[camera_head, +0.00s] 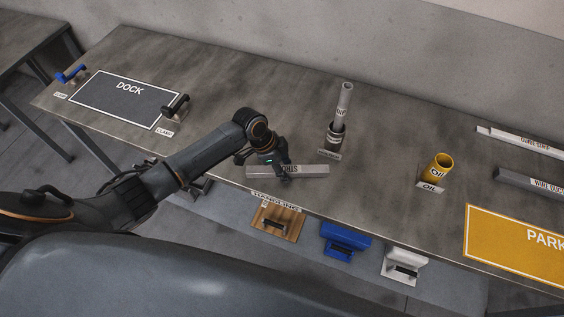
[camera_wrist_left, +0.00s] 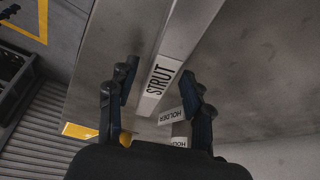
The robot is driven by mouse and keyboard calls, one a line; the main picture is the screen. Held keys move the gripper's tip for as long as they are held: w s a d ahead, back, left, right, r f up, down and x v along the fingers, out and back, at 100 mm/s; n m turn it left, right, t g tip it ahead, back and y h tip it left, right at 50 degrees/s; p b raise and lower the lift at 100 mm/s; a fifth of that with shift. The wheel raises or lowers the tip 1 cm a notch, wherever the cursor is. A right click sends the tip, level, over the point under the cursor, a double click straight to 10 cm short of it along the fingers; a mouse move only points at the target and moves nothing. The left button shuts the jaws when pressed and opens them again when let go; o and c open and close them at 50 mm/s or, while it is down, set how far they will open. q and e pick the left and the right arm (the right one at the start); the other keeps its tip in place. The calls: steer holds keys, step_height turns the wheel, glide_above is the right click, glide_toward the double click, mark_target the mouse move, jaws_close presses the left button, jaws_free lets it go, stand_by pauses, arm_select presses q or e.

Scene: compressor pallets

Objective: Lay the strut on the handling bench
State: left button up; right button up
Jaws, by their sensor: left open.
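The strut (camera_head: 315,172) is a grey bar with a white STRUT label, lying flat near the front edge of the handling bench (camera_head: 225,90). In the left wrist view the strut (camera_wrist_left: 178,40) runs between my left gripper's two fingers. My left gripper (camera_head: 283,172) is open over the strut's middle, hiding part of it in the head view. The wrist view shows the gripper's spread fingers (camera_wrist_left: 159,72) on either side of the bar, with gaps. Whether the strut touches the bench all along is hard to tell. My right gripper is not in view.
A dark holder with a grey tube (camera_head: 345,100) stands behind the strut. A yellow OIL cup (camera_head: 438,166) is to the right. The DOCK plate (camera_head: 125,100) with clamps lies left. The yellow PARK plate (camera_head: 510,245) is at right. Brown, blue and white items sit below the front edge.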

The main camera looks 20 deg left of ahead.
arm_select(q)
steer(key=shift+a+r, duration=0.2)
steer(key=shift+r, duration=0.2)
steer(key=b+v, duration=0.1)
steer(key=v, duration=1)
steer(key=shift+r+b, duration=0.15)
steer(key=shift+b, duration=0.15)
